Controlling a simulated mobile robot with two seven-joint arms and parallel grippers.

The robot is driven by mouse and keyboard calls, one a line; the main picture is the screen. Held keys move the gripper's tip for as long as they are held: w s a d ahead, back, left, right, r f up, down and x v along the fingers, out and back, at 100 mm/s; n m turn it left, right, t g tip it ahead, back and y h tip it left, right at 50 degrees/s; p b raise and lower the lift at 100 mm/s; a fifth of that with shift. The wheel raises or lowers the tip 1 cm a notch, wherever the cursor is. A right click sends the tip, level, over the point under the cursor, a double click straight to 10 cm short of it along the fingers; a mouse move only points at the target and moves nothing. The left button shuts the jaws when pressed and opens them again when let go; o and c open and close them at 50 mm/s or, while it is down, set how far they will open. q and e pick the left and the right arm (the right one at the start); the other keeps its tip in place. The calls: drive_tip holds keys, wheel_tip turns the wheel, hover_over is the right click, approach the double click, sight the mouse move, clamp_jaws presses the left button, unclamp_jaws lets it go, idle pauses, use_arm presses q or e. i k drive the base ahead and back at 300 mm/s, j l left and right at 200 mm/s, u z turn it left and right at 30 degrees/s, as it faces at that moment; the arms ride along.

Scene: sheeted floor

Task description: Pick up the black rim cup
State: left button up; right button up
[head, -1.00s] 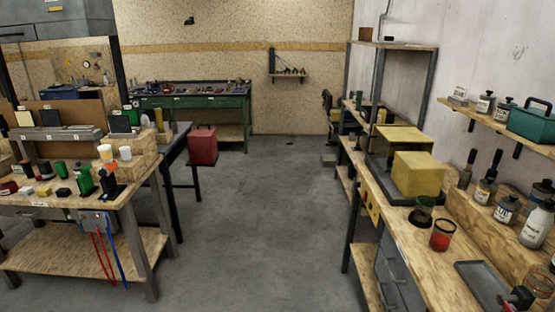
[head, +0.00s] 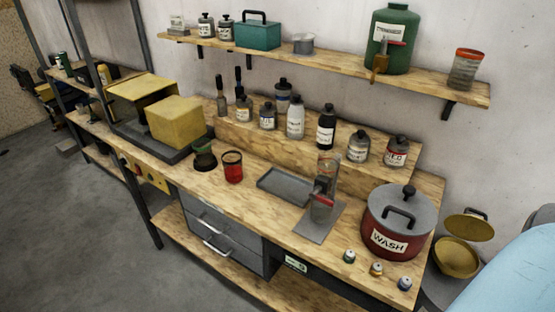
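A small red cup (head: 232,168) with a dark band at its rim stands upright on the wooden workbench (head: 215,190), left of the middle. I cannot tell for certain which of the two is the black rim cup. Neither of my grippers shows in the head view.
A yellow box (head: 174,122) stands left of the cups. A grey tray (head: 284,186) and a red pot marked WASH (head: 385,238) are to the right. Several bottles stand on a raised ledge behind. The floor (head: 80,230) in front is clear.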

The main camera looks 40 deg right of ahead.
sight(233, 168)
drive_tip(key=i+j+z, duration=0.15)
drive_tip(key=z, duration=0.35)
drive_tip(key=i+j+z, duration=0.15)
drive_tip(key=z, duration=0.3)
drive_tip(key=j+z, duration=0.3)
drive_tip(key=z, duration=0.2)
drive_tip(key=i+j+z, duration=0.1)
drive_tip(key=j+z, duration=0.6)
drive_tip(key=i+j+z, duration=0.1)
drive_tip(key=j+z, duration=0.55)
drive_tip(key=j, duration=0.15)
